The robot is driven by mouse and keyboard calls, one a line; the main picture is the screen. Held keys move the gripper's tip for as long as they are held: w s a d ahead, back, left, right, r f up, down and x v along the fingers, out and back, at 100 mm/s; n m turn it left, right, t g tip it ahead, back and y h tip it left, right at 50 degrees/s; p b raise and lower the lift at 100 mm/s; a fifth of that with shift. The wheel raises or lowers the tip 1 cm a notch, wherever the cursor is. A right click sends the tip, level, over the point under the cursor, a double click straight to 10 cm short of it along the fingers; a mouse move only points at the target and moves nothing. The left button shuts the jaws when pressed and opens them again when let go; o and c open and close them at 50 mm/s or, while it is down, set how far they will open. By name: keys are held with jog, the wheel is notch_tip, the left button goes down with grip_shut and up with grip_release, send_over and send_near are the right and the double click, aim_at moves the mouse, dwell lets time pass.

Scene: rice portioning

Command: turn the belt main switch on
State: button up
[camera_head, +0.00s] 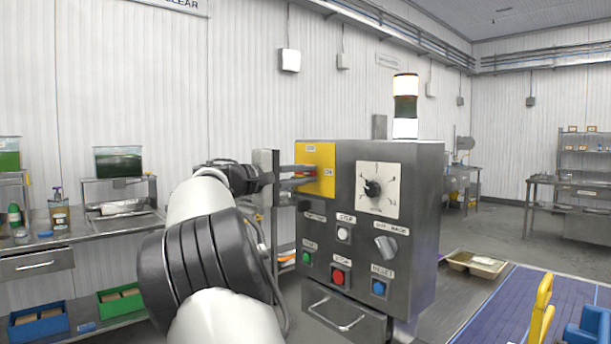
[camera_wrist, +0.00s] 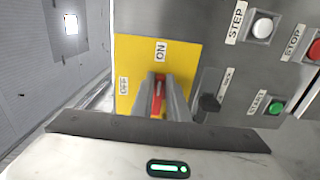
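The belt main switch is a red handle (camera_wrist: 158,94) on a yellow plate (camera_wrist: 138,62) labelled ON and OFF. In the wrist view the handle lies upright in the picture, in line with the ON label (camera_wrist: 160,52); the OFF label (camera_wrist: 124,87) is to the left. My gripper (camera_wrist: 160,92) has one finger on each side of the handle, close against it. In the head view the yellow plate (camera_head: 320,160) is at the upper left of the grey control box (camera_head: 350,240), and my gripper (camera_head: 292,176) reaches it from the left. The fingers partly hide the handle.
The box face has a dial (camera_head: 374,189), a black knob (camera_wrist: 209,102) close to the gripper, and a green (camera_head: 306,257), red (camera_head: 338,277) and blue button (camera_head: 378,288). A lamp tower (camera_head: 405,105) stands on top. A blue belt (camera_head: 490,315) is at the right.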

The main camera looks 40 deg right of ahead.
jog(key=o, duration=0.3)
jog(key=shift+o, duration=0.2)
jog(key=shift+a, duration=0.1)
jog(key=s+a, duration=0.1)
jog(key=a, duration=1.6)
jog(key=shift+s+p, duration=0.2)
jog(key=shift+p, duration=0.15)
jog(key=shift+a, duration=0.1)
